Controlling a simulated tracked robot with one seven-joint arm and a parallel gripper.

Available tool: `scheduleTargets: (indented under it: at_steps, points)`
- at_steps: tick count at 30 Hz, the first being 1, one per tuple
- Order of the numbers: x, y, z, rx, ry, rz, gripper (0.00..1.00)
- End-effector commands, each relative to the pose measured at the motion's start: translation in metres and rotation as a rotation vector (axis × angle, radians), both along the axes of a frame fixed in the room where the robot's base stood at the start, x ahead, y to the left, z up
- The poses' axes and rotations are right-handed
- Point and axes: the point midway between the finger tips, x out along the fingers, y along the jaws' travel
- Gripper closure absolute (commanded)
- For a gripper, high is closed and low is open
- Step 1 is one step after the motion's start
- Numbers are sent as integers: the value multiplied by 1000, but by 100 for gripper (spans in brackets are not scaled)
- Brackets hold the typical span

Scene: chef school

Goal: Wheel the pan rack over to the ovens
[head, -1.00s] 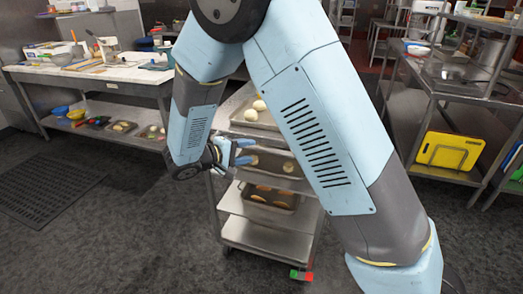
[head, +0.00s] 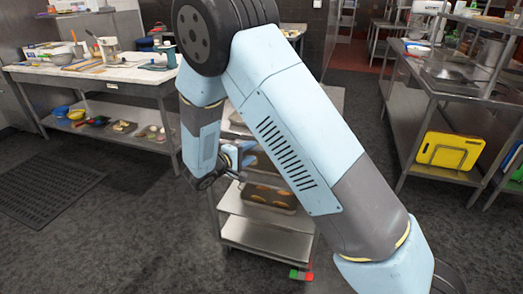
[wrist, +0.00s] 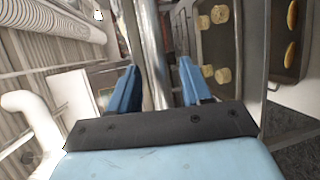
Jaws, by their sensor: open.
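The pan rack (head: 266,238) is a metal shelf trolley with trays of dough and bread, standing in front of me and partly hidden by my arm. Its lower shelves are visible; much of the top is hidden. My gripper (head: 238,163) is at the rack's left side, around tray height. In the wrist view my gripper (wrist: 158,66) is open, its blue fingers apart. An upright metal post (wrist: 152,50) shows between or just beyond them; I cannot tell if they touch it. Trays with rolls (wrist: 222,75) show right of the fingers. I cannot identify the ovens.
A worktable (head: 90,75) with bowls and tools stands at the left. A steel counter (head: 440,95) with a yellow board (head: 448,150) stands at the right. A dark floor mat (head: 45,190) lies at the left. The floor left of the rack is clear.

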Motion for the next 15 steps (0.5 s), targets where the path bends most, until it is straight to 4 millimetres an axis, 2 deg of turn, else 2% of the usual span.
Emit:
scheduleTargets:
  at_steps: [6, 15]
  points:
    - [22, -20, -6, -1, 1, -1, 52]
    - [31, -29, -8, -1, 1, 1, 52]
